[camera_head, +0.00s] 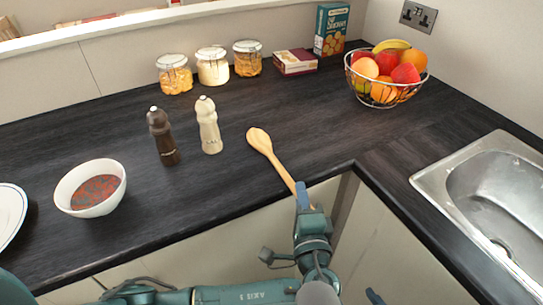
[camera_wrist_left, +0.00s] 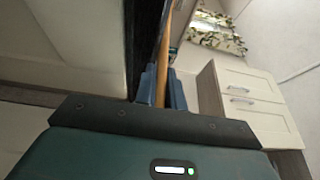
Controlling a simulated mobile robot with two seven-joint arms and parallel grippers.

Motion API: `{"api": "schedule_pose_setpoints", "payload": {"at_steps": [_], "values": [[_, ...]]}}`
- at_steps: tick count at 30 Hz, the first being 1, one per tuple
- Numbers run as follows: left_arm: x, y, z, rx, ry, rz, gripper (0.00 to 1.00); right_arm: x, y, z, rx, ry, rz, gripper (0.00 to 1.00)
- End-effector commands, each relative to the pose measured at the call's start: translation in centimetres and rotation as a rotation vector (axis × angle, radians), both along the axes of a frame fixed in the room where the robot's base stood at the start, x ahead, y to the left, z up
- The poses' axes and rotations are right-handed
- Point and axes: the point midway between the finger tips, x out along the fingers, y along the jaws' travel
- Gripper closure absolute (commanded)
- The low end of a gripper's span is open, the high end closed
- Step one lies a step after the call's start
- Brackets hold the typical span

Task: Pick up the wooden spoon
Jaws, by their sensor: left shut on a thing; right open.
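The wooden spoon (camera_head: 267,149) lies at the counter's front edge, its bowl over the dark worktop and its handle pointing towards me. My left gripper (camera_head: 302,196) is shut on the handle end, just at the edge. In the left wrist view the handle (camera_wrist_left: 169,58) runs up from between the two blue fingers of my left gripper (camera_wrist_left: 162,88). I cannot tell whether the spoon's bowl touches the worktop. A small blue part of my right gripper (camera_head: 373,297) shows low in the head view, below the counter; the rest is out of frame.
A brown mill (camera_head: 163,137) and a cream mill (camera_head: 209,126) stand left of the spoon. A bowl (camera_head: 91,188) is further left. A fruit basket (camera_head: 386,76) stands at the back right, a steel sink (camera_head: 490,195) at the right. The worktop right of the spoon is clear.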

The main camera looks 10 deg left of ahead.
Motion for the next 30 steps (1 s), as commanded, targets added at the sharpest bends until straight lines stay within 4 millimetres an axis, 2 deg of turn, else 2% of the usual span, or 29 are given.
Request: {"api": "schedule_pose_setpoints", "payload": {"at_steps": [11,14,17,24,30], "values": [[0.0,0.0,0.0,0.000,0.000,0.000,1.00,0.1,0.1,0.1,0.000,-0.004,0.002,0.40],[0.0,0.0,0.6,-0.001,0.000,0.001,1.00,0.3,0.1,0.2,0.001,-0.007,0.002,0.40],[0.0,0.0,2.1,-0.004,-0.001,0.000,1.00,0.4,0.1,0.3,0.000,-0.009,0.001,0.40],[0.0,0.0,7.0,-0.006,-0.002,0.000,1.00,0.4,0.0,0.4,0.001,-0.010,0.001,0.40],[0.0,0.0,9.6,-0.003,-0.002,0.001,1.00,0.4,0.0,0.4,0.000,-0.010,0.000,0.40]]}}
